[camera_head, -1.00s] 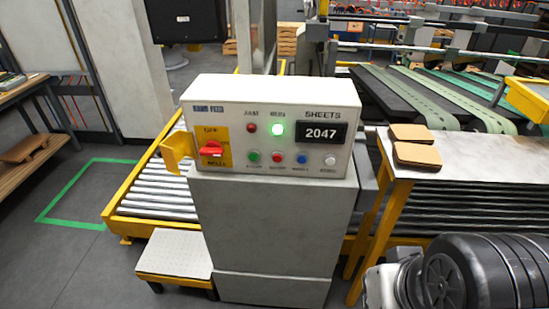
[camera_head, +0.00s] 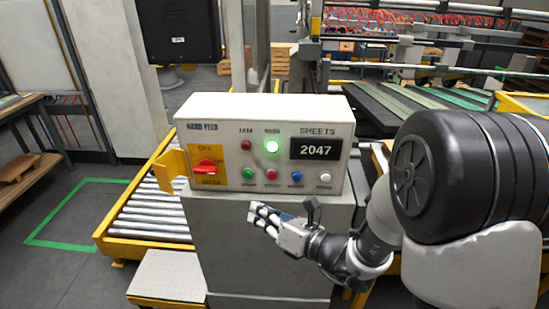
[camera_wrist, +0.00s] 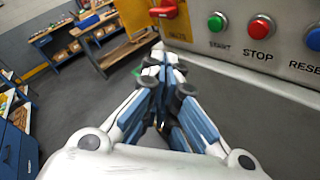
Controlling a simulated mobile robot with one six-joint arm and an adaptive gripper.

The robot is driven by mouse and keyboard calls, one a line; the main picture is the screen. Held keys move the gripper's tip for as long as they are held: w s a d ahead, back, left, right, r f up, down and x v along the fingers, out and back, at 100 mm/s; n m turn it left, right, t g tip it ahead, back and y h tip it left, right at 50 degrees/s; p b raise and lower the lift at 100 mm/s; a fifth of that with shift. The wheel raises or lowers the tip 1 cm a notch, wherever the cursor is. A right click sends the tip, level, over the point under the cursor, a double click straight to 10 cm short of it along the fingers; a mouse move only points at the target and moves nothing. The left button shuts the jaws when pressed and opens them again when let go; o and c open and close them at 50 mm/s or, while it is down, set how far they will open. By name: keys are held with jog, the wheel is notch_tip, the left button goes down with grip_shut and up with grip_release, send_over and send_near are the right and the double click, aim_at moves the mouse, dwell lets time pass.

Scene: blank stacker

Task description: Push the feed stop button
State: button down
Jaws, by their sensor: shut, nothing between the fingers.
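The control box (camera_head: 262,108) has a row of buttons under its lamps. The red stop button (camera_head: 271,175) sits between the green button (camera_head: 248,173) and the blue button (camera_head: 296,176). In the wrist view the red button (camera_wrist: 261,25) has the label STOP below it, with the green button (camera_wrist: 217,22) to its left and the blue button (camera_wrist: 314,38) at the right edge. My gripper (camera_head: 257,212) is shut and empty, in front of the box and below the button row. In the wrist view its fingertips (camera_wrist: 163,62) are left of and below the stop button, apart from it.
A red rotary switch (camera_head: 206,168) on a yellow plate is at the box's left. The green RUN-side lamp (camera_head: 271,147) is lit, and the display (camera_head: 316,149) reads 2047. A yellow bracket (camera_head: 172,165) juts out left. A roller conveyor (camera_head: 150,215) runs behind.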

aim_at(272, 175)
jog(key=w+d+f+m, duration=0.1)
jog(key=w+d+f+m+t+h, duration=0.1)
jog(key=m, duration=0.1)
jog(key=shift+w+d+f+t+h, duration=0.15)
jog(key=shift+w+f+t+h, duration=0.1)
jog(key=shift+t+h, duration=0.05)
jog(key=w, duration=0.8)
jog(key=shift+w+p, duration=0.4)
jog(key=shift+p, duration=0.05)
jog(key=shift+d, duration=0.1)
dwell(1.0)
jog(key=shift+w, duration=0.95)
dwell(0.5)
jog(key=shift+s, duration=0.95)
